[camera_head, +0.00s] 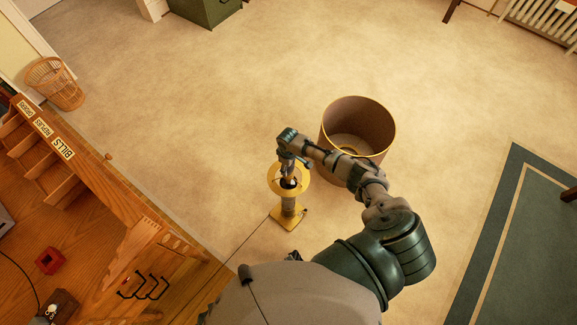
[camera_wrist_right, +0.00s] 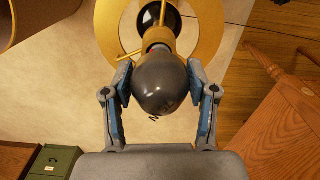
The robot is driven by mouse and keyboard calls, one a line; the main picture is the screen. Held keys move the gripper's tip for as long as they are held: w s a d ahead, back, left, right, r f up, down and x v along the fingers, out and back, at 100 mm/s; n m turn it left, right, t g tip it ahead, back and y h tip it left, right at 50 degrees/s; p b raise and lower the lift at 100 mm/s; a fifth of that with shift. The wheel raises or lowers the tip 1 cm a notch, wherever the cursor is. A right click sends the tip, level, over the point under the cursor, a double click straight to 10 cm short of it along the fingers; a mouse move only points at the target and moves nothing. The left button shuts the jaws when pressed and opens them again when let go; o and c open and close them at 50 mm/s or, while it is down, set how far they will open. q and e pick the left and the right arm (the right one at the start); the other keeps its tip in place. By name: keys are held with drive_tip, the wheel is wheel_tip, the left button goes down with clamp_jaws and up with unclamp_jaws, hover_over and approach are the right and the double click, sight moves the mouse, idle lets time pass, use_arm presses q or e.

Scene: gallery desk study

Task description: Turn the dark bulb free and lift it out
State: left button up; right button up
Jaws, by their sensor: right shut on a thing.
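The dark grey bulb (camera_wrist_right: 161,84) sits between the two fingers of my right gripper (camera_head: 288,174), which is shut on it, in the right wrist view. Its neck points toward the black socket of the brass-yellow lamp (camera_head: 288,216). A wide yellow ring (camera_wrist_right: 108,30) surrounds the socket. I cannot tell whether the bulb's cap is still seated in the socket. The lamp stands upright on the floor, with my right gripper above it in the head view. The bulb is mostly hidden by the gripper there. My left gripper is not in view.
A brown drum-shaped lampshade (camera_head: 336,119) stands on the carpet behind my right arm. A wooden desk (camera_head: 95,235) with pigeonholes is at the left. A wicker basket (camera_head: 54,84) and a green cabinet (camera_head: 205,9) are farther back. Open carpet lies around the lamp.

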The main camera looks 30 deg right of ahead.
drive_tip(key=o, duration=1)
drive_tip(key=shift+c, duration=0.2)
wheel_tip(320, 180, up, 12)
drive_tip(key=shift+f, duration=0.1)
